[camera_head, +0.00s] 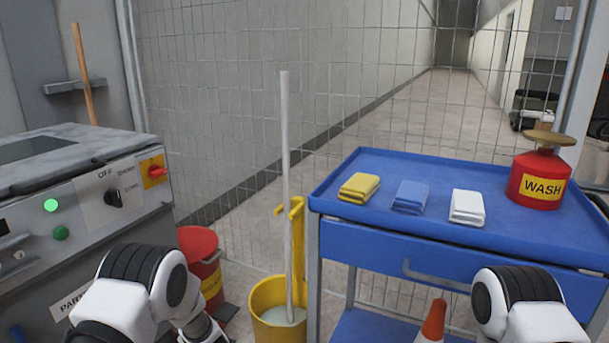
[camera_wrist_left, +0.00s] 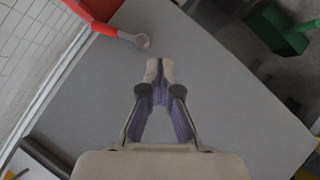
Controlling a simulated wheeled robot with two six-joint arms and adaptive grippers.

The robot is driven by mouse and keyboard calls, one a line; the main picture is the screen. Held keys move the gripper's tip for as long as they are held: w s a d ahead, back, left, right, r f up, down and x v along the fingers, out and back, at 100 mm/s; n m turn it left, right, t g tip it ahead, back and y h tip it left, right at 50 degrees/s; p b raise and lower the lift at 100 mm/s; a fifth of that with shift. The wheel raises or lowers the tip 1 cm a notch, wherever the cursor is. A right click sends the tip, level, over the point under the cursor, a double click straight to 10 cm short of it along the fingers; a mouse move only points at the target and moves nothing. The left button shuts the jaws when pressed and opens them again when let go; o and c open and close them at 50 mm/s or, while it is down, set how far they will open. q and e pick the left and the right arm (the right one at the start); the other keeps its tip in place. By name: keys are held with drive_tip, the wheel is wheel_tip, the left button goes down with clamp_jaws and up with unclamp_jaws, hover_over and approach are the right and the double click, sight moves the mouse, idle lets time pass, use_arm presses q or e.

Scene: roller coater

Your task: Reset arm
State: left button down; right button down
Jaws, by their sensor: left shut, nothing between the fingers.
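In the left wrist view my left gripper (camera_wrist_left: 160,70) has its fingertips together with nothing between them. It is over a plain grey surface (camera_wrist_left: 225,105) and touches nothing that I can make out. In the head view my left arm (camera_head: 145,290) is at the lower left, in front of the grey machine (camera_head: 85,200), and its gripper is not visible there. My right arm (camera_head: 520,305) is at the lower right, in front of the blue cart (camera_head: 430,225). My right gripper is out of the picture.
Yellow (camera_head: 359,187), blue (camera_head: 410,196) and white (camera_head: 467,207) cloths and a red WASH can (camera_head: 540,178) are on the cart. A yellow mop bucket (camera_head: 268,318) and a red bin (camera_head: 197,243) stand between machine and cart. A wire fence (camera_head: 240,120) is behind.

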use_arm(q)
drive_tip(key=s+f+m+g+h, duration=0.1)
drive_tip(key=s+f+m, duration=0.2)
drive_tip(key=s+f, duration=0.3)
drive_tip(key=s+f+m+g+h, duration=0.1)
drive_tip(key=s+f+m+g, duration=0.15)
drive_tip(key=s, duration=0.55)
drive_tip(key=s+d+f+m+g+h, duration=0.1)
drive_tip(key=s+d+m+g+h, duration=0.2)
drive_tip(key=s, duration=0.7)
drive_tip(key=s+d+m+g+h, duration=0.1)
drive_tip(key=s+d+m, duration=0.25)
drive_tip(key=s, duration=0.65)
drive_tip(key=s+d+f+m+g+h, duration=0.15)
drive_tip(key=s+m, duration=0.25)
drive_tip(key=s, duration=0.6)
wheel_tip(320, 180, up, 33)
drive_tip(key=d+p, duration=0.1)
drive_tip(key=p, duration=3.1)
drive_tip(key=shift+m, duration=0.4)
drive_tip(key=shift+h, duration=0.25)
